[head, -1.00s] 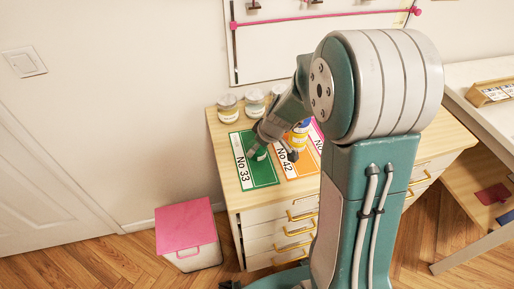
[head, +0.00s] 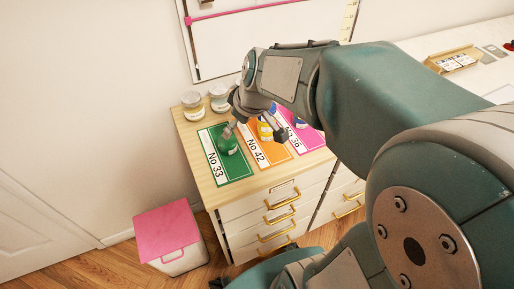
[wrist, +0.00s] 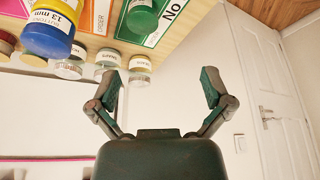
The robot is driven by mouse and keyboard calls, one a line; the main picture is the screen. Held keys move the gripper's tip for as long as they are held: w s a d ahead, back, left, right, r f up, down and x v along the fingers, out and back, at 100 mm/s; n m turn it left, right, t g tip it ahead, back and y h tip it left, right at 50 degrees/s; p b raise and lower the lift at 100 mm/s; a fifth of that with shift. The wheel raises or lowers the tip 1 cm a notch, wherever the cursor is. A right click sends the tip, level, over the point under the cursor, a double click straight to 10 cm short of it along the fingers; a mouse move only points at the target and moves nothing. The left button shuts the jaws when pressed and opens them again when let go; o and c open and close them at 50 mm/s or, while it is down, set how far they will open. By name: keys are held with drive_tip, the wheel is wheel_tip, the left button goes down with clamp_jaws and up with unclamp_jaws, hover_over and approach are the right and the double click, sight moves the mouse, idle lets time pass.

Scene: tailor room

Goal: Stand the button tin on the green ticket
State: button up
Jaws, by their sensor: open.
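A green tin (head: 228,144) stands on the green ticket (head: 238,168), marked No 33, at the left of the row. The tin (wrist: 140,20) and part of the green ticket (wrist: 176,10) also show at the top of the wrist view. I cannot read the tin's label. My gripper (head: 255,134) is above the tickets, its fingers spread. In the wrist view my gripper (wrist: 160,88) is open, with nothing between its fingers and the tin apart from them.
A blue item (head: 300,122) is on the pink ticket (head: 312,140), No 36. Lidded jars (head: 192,104) stand along the back. A pink-lidded bin (head: 165,232) is on the floor.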

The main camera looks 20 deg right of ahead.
drive_tip(key=s+r+m+h, duration=0.1)
drive_tip(key=s+r+m, duration=0.1)
drive_tip(key=s, duration=0.5)
drive_tip(key=s+a+r+m+t+h, duration=0.1)
drive_tip(key=s+r+m, duration=0.2)
drive_tip(key=s, duration=0.4)
drive_tip(key=shift+s+r+t, duration=0.15)
drive_tip(key=shift+t, duration=0.15)
